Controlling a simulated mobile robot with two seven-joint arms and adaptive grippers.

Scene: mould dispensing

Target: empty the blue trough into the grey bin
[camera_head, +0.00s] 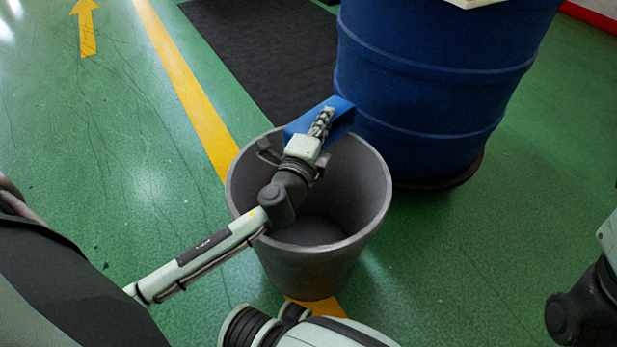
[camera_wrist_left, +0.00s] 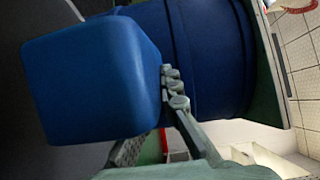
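The blue trough (camera_head: 342,112) is over the far rim of the grey bin (camera_head: 312,270) in the head view. My left gripper (camera_head: 322,122) is shut on the trough's edge and holds it up, with the wrist across the bin's mouth. In the left wrist view the trough (camera_wrist_left: 95,80) shows a broad rounded-square face, turned on its side, with the gripper fingers (camera_wrist_left: 176,92) against its edge. The trough's contents cannot be seen. The visible part of the bin's floor looks bare. My right gripper is out of view; only part of that arm shows at the right edge.
A large blue drum (camera_head: 435,90) stands just behind the bin to the right, close to the trough. A dark mat (camera_head: 265,60) and a yellow floor line (camera_head: 185,85) lie behind to the left. The green floor is clear on both sides.

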